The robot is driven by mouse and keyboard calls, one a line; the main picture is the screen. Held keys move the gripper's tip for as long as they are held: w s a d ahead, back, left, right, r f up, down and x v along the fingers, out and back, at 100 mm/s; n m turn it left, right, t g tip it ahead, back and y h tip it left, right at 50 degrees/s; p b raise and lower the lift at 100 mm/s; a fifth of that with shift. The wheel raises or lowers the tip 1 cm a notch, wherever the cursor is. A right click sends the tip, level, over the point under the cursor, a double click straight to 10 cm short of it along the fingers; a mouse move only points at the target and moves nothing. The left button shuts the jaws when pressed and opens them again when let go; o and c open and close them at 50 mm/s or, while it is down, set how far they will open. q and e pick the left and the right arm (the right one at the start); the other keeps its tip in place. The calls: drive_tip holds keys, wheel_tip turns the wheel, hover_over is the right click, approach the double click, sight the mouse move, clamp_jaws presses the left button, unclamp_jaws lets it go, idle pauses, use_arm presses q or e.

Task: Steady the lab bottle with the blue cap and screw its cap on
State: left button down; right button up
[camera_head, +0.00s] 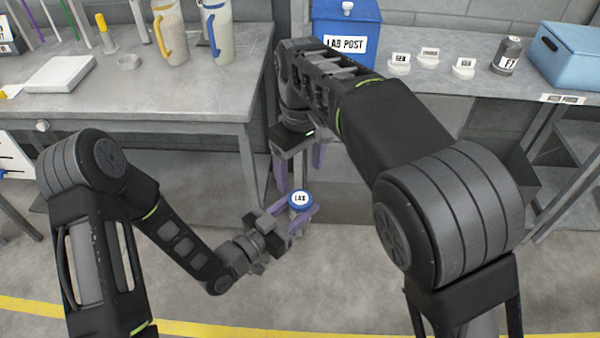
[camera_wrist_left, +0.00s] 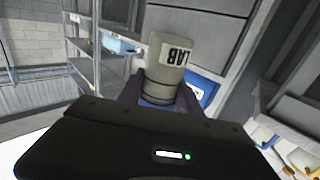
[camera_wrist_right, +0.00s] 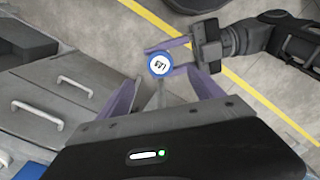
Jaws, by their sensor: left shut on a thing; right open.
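The lab bottle (camera_wrist_left: 168,62) is grey-green with a LAB label, and it appears inverted in the left wrist view. Its blue cap (camera_head: 300,198), with a white LAB disc on top, sits at the bottle's mouth; how tightly it is seated cannot be told. The cap also shows in the right wrist view (camera_wrist_right: 160,65). My left gripper (camera_head: 296,213) is shut on the bottle and holds it in the air. My right gripper (camera_head: 300,172) is open and empty, pointing down from above, its purple fingers apart and clear of the cap.
A workbench (camera_head: 190,98) with pitchers and a white board is at the left. A shelf bench (camera_head: 420,85) at the right holds a blue LAB POST box (camera_head: 346,25), small labelled caps, a dark bottle (camera_head: 507,55) and a light-blue bin (camera_head: 566,55). Open floor lies below the bottle.

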sight(300, 198)
drive_tip(key=shift+f, duration=4.05)
drive_tip(key=shift+c, duration=0.3)
drive_tip(key=c, duration=1.5)
drive_tip(key=shift+m, duration=1.3)
drive_tip(key=o, duration=1.6)
drive_tip(key=shift+r, duration=2.3)
